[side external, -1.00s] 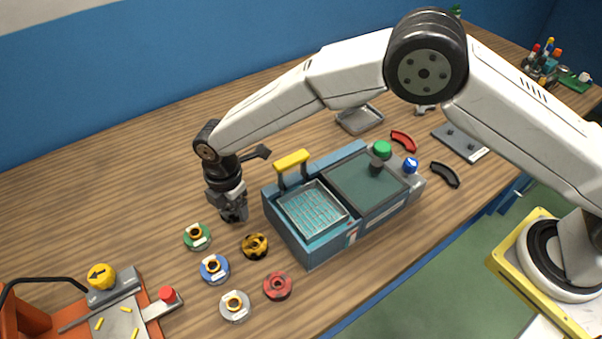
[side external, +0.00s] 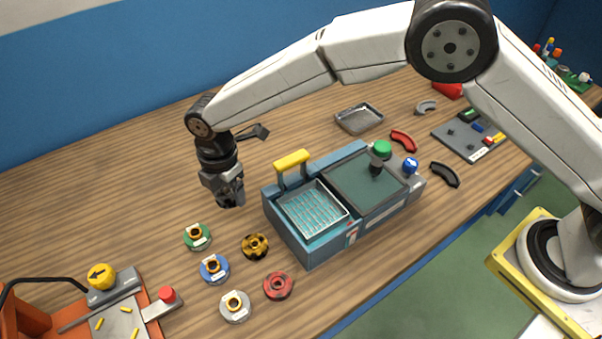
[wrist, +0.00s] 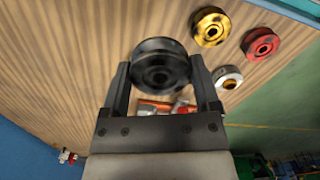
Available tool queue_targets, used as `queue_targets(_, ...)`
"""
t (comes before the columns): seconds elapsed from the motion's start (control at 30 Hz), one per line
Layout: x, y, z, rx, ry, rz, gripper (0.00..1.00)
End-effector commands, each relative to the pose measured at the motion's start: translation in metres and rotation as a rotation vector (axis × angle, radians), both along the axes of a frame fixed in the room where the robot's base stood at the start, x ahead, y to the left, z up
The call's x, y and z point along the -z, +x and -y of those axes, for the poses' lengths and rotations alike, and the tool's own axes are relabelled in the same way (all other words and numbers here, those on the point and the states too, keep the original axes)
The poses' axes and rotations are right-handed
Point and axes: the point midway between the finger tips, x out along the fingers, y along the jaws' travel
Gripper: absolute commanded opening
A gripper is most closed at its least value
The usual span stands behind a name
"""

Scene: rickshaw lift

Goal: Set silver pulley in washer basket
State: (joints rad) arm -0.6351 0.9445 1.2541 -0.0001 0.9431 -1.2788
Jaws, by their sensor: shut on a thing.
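My gripper (side external: 230,203) hangs above the table, left of the washer, pointing down. In the wrist view (wrist: 163,82) its fingers are shut on a dark grey, shaded pulley (wrist: 160,62), gripped across its rim. In the side view that pulley is barely visible. I cannot tell from its shade whether it is the silver one. The washer basket (side external: 318,212) is a pale wire-mesh tray in the left bay of the blue-grey washer (side external: 310,246), and looks empty. A gold-and-black pulley (side external: 255,246) and a red pulley (side external: 278,286) lie on the table in front.
A yellow handle (side external: 291,160) rises behind the basket. The washer's dark lid (side external: 364,180) is at its right. A metal tray (side external: 359,119) stands behind. Table left of my gripper is clear.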

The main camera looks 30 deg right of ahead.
Motion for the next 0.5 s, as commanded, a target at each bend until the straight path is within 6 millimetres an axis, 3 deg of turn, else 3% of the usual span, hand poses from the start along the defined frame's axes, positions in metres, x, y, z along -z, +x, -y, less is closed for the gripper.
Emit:
queue_targets(0.27,-0.016,0.001,-0.001,0.000,0.003,0.004,0.04)
queue_targets(0.5,-0.056,0.001,-0.001,0.000,0.004,0.005,0.04)
